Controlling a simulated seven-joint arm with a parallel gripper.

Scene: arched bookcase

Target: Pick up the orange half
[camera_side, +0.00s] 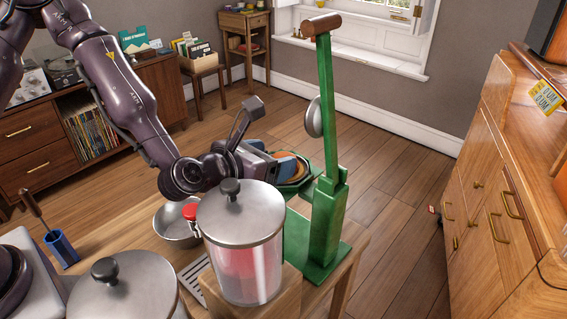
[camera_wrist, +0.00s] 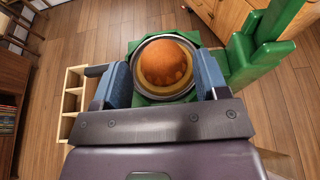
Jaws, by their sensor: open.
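The orange half (camera_wrist: 167,62) shows in the wrist view as a rounded orange dome, peel side up. It sits inside a yellowish ring and a grey round rim on the green octagonal part of the press. In the side view, the orange half (camera_side: 290,166) is mostly hidden by my gripper. My gripper (camera_wrist: 163,70) is open, with one blue-padded finger on either side of the orange half. I cannot tell whether the pads touch it. My gripper (camera_side: 279,163) reaches in from the left in the side view. The green press (camera_side: 328,210) has a raised lever and a metal dome (camera_side: 314,118).
A lidded glass jar (camera_side: 241,240) stands in front of the press, near a metal bowl (camera_side: 178,222) and a second lidded jar (camera_side: 124,290). The press's upright stands close to the right of my gripper. A wooden compartment box (camera_wrist: 75,100) lies left in the wrist view.

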